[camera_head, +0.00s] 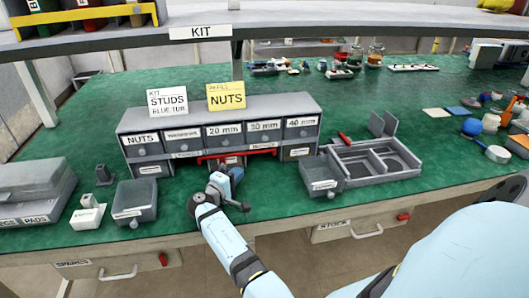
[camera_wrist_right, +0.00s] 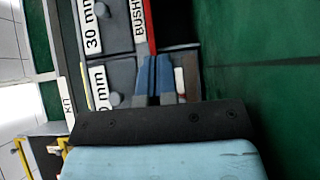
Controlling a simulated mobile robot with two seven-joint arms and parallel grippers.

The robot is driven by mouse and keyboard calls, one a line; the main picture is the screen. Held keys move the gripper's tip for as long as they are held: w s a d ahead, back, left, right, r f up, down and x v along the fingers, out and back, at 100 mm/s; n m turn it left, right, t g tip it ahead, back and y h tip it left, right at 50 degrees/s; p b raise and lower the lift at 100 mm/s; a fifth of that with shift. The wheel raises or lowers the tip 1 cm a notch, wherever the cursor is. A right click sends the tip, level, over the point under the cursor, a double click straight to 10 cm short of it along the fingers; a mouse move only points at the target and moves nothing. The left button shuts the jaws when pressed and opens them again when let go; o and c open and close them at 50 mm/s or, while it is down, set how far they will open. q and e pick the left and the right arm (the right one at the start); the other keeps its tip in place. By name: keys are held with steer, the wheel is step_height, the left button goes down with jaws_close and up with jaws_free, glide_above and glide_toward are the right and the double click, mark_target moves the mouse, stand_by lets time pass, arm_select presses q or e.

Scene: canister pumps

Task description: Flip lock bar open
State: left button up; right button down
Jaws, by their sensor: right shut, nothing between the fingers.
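The red lock bar (camera_head: 236,154) runs across the lower front of the grey drawer unit (camera_head: 220,112), below the drawers labelled 20 mm and 30 mm. In the right wrist view the bar (camera_wrist_right: 151,28) runs up from the fingertips along the labelled drawer fronts. In the right wrist view the blue fingers (camera_wrist_right: 154,72) lie together at the bar's visible end. I cannot tell whether they touch it. My left gripper is not in view.
A grey bin (camera_head: 321,176) and a divided tray (camera_head: 372,160) stand to the right. Another grey bin (camera_head: 134,203) stands to the left. Signs for studs (camera_head: 167,101) and nuts (camera_head: 226,96) stand on the unit.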

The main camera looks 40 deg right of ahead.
stand_by(0.4)
glide_toward(282, 151)
steer(key=w, duration=0.5)
steer(key=shift+w+r, duration=0.15)
steer(key=shift+w, duration=0.25)
steer(key=d, duration=0.1)
steer(key=s+d, duration=0.1)
steer(key=shift+s+d+p, duration=0.35)
steer(key=shift+p, duration=0.05)
steer(key=shift+s+d, duration=0.2)
steer(key=shift+d, duration=0.15)
steer(key=s+d, duration=0.2)
steer(key=d, duration=0.1)
steer(key=shift+s+d, duration=0.1)
steer(key=shift+d, duration=0.15)
